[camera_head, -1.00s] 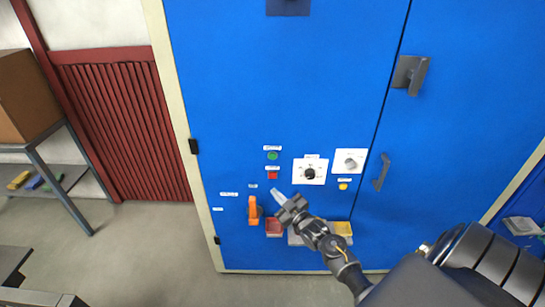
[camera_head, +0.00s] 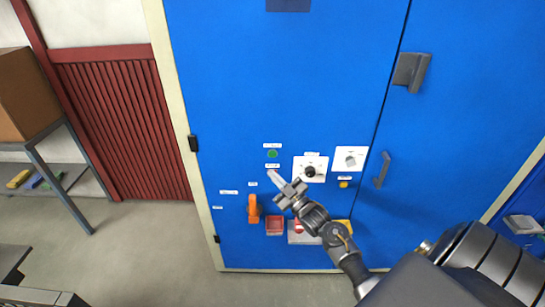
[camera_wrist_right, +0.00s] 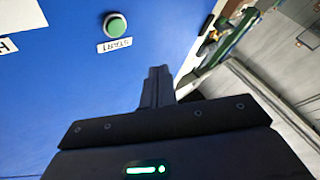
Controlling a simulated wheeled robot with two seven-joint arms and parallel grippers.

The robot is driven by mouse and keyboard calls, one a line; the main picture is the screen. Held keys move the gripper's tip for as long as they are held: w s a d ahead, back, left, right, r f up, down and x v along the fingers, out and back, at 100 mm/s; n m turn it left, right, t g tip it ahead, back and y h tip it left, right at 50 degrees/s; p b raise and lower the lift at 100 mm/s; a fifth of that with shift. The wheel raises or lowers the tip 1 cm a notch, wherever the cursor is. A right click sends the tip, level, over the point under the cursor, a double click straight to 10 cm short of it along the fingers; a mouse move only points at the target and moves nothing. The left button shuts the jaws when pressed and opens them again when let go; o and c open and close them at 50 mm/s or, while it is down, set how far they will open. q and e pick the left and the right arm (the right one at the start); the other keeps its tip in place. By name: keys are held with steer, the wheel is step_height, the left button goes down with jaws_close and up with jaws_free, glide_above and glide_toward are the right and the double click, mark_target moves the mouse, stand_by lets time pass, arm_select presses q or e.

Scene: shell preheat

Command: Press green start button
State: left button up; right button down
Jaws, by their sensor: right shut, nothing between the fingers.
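The green start button (camera_head: 272,154) is on the blue cabinet door, between two small white labels. In the right wrist view the green button (camera_wrist_right: 115,25) shows at the upper left, with a label reading START under it. My right gripper (camera_head: 272,175) is shut and empty. Its tips are just below the green button in the head view and cover the spot where the red button was seen. In the right wrist view the closed fingers (camera_wrist_right: 158,75) are below and right of the button, apart from it in the picture. My left gripper is not in view.
An orange handle (camera_head: 253,209), a black knob (camera_head: 310,171), a grey selector plate (camera_head: 350,159) and a yellow button (camera_head: 343,184) are nearby on the blue cabinet (camera_head: 280,80). A shelf with a box (camera_head: 22,95) stands left.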

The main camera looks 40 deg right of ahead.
mark_target(269, 153)
steer(key=w+d+b, duration=0.3)
steer(key=w+d, duration=0.1)
steer(key=w, duration=0.1)
steer(key=shift+w+d+b, duration=0.25)
steer(key=shift+w+b, duration=0.1)
steer(key=shift+w, duration=0.05)
steer(key=shift+w+f, duration=0.1)
stand_by(1.8)
steer(key=shift+w+d, duration=0.25)
steer(key=shift+w+d+b, duration=0.25)
steer(key=shift+w+b, duration=0.05)
steer(key=shift+b, duration=0.25)
stand_by(0.6)
stand_by(0.3)
steer(key=shift+s+a+p, duration=0.55)
steer(key=shift+s+p, duration=0.05)
steer(key=shift+s, duration=0.1)
